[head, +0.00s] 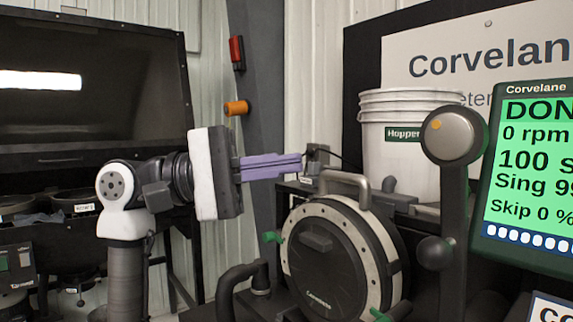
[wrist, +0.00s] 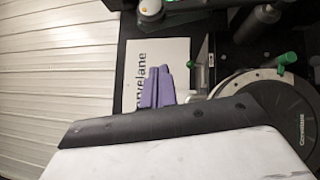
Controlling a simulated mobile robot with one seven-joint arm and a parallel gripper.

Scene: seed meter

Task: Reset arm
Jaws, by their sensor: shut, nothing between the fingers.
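My gripper (head: 299,165) has purple fingers, shut with nothing between them. In the head view it points right, held in the air just left of and above the round seed meter (head: 322,258). The meter has a dark face, a pale rim, a grey handle on top and green knobs. In the wrist view my gripper (wrist: 158,72) shows in front of the white Corvelane sign (wrist: 168,56), with the meter (wrist: 285,115) at the right. The fingers appear apart from the meter.
A white hopper bucket (head: 397,135) stands behind the meter. A dark lever with a round knob (head: 452,135) and a green display (head: 535,175) reading "DON", partly cut off, stand at the right. A dark panelled cabinet (head: 90,110) is at the left.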

